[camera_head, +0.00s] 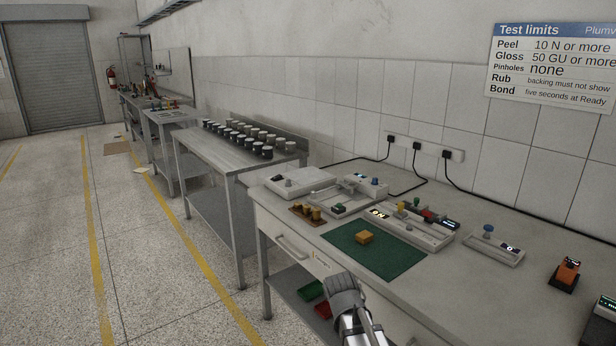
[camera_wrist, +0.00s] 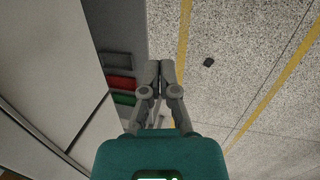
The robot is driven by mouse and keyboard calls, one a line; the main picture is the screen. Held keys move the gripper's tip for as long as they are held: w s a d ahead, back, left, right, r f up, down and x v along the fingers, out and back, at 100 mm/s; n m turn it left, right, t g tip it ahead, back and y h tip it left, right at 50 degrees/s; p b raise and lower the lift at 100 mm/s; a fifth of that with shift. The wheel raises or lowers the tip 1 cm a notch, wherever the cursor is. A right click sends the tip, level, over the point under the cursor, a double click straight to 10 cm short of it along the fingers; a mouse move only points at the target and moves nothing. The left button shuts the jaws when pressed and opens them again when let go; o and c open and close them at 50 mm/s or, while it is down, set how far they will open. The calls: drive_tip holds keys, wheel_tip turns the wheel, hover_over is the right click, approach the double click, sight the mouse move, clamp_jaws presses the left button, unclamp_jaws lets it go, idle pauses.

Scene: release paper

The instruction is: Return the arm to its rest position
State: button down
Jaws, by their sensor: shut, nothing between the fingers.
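My gripper (camera_wrist: 160,70) is shut and empty in the wrist view, its two grey fingers side by side. Below it are the speckled floor and the edge of the bench's lower shelf. In the head view, the end of my arm shows at the bottom centre, in front of the near bench's (camera_head: 467,279) front edge. The fingertips cannot be made out clearly there.
Red (camera_wrist: 121,83) and green (camera_wrist: 124,99) trays sit on the lower shelf. A small dark object (camera_wrist: 208,62) lies on the floor. The aisle at left is open.

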drive_tip(key=s+d+m+y, duration=0.3)
drive_tip(key=s+d+m, duration=0.2)
drive_tip(key=s+m, duration=0.3)
wheel_tip(320, 180, up, 15)
drive_tip(key=p, duration=1.6)
drive_tip(key=shift+w+r+g, duration=0.15)
drive_tip(key=shift+g, duration=0.25)
